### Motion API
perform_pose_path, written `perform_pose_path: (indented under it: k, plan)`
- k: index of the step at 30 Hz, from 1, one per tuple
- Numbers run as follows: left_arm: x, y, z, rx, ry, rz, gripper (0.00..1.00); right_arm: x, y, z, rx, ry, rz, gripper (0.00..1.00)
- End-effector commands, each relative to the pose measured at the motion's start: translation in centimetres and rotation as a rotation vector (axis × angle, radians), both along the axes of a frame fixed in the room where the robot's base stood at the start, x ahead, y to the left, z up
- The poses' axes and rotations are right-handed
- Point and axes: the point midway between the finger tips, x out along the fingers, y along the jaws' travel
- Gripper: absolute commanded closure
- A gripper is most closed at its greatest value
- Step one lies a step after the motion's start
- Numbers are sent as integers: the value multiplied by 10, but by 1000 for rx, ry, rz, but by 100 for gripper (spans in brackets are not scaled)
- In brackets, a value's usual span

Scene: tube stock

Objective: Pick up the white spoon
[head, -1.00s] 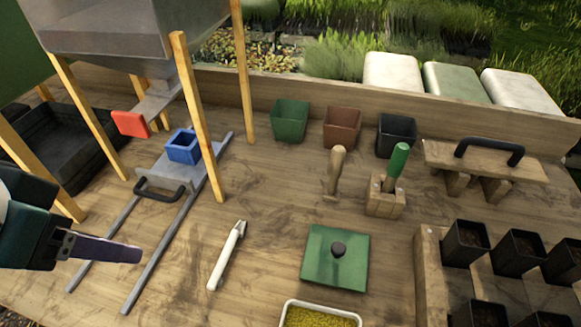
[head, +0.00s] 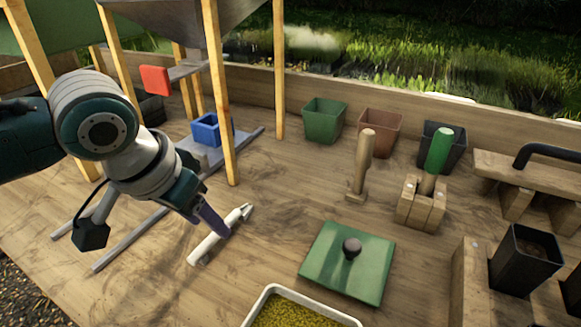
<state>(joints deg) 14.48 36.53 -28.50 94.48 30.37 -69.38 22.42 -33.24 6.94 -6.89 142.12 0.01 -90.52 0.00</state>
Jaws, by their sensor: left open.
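The white spoon (head: 204,249) lies on the wooden table in front of the hopper stand, its small scoop end pointing away from me toward the upper right. My left gripper (head: 217,222) comes in from the upper left, with its purple finger pointing down over the middle of the spoon. The gripper is open. One finger shows; the other is hidden. The finger overlaps the spoon in the picture, and I cannot tell whether it touches it. My right gripper is not in view.
A green lid with a dark knob (head: 348,262) lies to the right of the spoon. A white tray of yellow grain (head: 294,311) sits nearer. Pots line the back board.

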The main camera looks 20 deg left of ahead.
Motion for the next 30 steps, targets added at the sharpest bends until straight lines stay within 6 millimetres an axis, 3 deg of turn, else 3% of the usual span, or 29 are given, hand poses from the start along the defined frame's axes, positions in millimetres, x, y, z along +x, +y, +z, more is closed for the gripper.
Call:
perform_pose_path:
  k: [7, 16, 30]
  plan:
    - [16, 0, -31, 0, 1, 0, 46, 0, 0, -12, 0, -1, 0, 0]
    - [18, 0, -35, 1, -1, -1, 46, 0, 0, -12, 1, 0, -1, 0]
    - [18, 0, -35, 1, 0, -1, 98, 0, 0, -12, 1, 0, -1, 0]
